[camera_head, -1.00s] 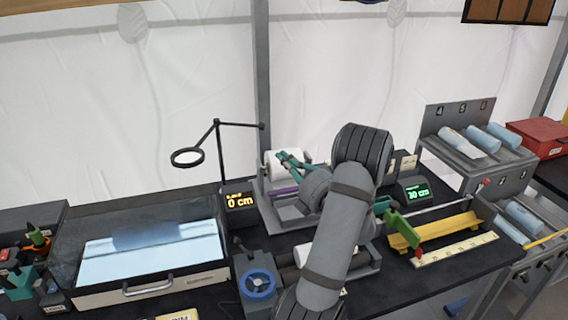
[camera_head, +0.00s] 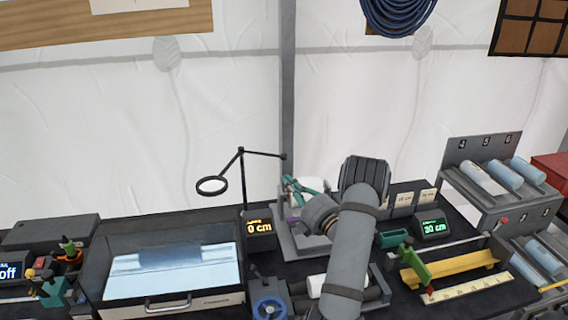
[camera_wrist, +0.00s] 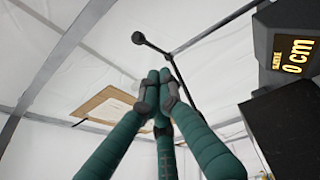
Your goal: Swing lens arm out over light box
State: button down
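The lens arm is a thin black post with a ring lens (camera_head: 212,186) on its left side and a bar (camera_head: 262,154) ending in a knob on its right. The ring hangs behind and above the light box (camera_head: 210,299), which has a lit glass top and a front handle. My gripper (camera_head: 288,183) has teal fingers and is just below the bar's knob, right of the post. In the wrist view, the fingertips (camera_wrist: 159,76) meet and look shut with nothing held. The black bar and post (camera_wrist: 184,84) pass close behind them; I cannot tell if they touch.
A display reading 0 cm (camera_head: 259,228) stands beside the post. Right of it are a grey roller stand (camera_head: 292,248), a 30 cm display (camera_head: 432,227), a yellow rail (camera_head: 450,268) and a tube rack (camera_head: 480,150). Small tools (camera_head: 68,250) stand left of the light box.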

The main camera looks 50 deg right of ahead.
jog(key=w+d+r+p, duration=0.1)
jog(key=w+d+p, duration=0.2)
jog(key=w+d, duration=0.1)
jog(key=shift+w+d, duration=0.4)
jog(key=shift+w, duration=0.15)
